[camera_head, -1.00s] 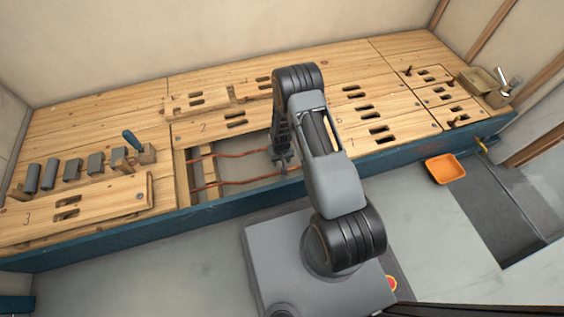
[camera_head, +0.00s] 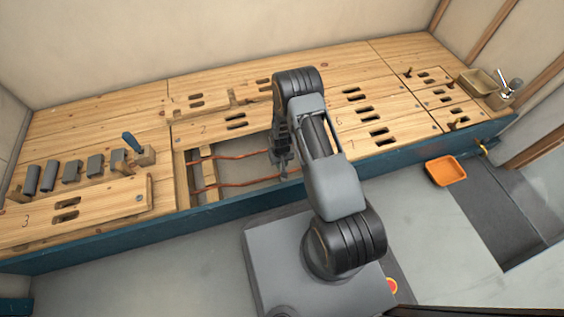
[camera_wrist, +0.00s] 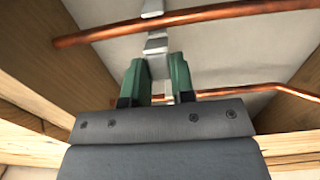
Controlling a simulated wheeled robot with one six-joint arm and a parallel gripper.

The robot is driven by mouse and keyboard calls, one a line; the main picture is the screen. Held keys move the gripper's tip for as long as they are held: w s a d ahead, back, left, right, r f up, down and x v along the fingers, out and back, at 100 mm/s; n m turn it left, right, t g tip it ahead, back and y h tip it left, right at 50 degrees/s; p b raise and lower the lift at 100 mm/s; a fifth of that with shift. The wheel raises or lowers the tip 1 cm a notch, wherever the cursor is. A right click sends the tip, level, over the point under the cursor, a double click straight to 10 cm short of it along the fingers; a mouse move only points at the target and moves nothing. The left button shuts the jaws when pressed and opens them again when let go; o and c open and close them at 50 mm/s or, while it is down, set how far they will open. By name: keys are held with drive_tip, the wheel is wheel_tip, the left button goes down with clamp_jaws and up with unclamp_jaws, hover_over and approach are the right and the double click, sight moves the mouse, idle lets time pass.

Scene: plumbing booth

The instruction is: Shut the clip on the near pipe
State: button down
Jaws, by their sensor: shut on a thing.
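Two copper pipes, a far pipe (camera_head: 232,156) and a near pipe (camera_head: 234,184), cross the open floor bay in the head view. The clip lies against the upper copper pipe (camera_wrist: 225,11). Another copper pipe (camera_wrist: 265,88) runs behind the fingers. Whether the clip is fully closed cannot be told.
Wooden floor panels with slots surround the bay, and a blue edge (camera_head: 110,238) runs along the front. An orange tray (camera_head: 446,171) lies at right. Wood beams (camera_wrist: 60,60) flank the gripper.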

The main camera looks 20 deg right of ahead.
drive_tip(key=shift+s+r+t+p, duration=0.1)
drive_tip(key=shift+s+t+p, duration=0.25)
drive_tip(key=shift+t, duration=0.35)
drive_tip(key=shift+s+t+b, duration=0.25)
drive_tip(key=shift+t+b, duration=0.1)
drive_tip(key=shift+t, duration=0.45)
drive_tip(key=c, duration=1)
unclamp_jaws()
drive_tip(key=shift+o, duration=0.2)
drive_tip(key=shift+r, duration=0.1)
drive_tip(key=p+v, duration=0.6)
drive_tip(key=v, duration=0.7)
drive_tip(key=shift+r+p, duration=0.3)
drive_tip(key=shift+p, duration=0.05)
drive_tip(key=shift+s, duration=0.1)
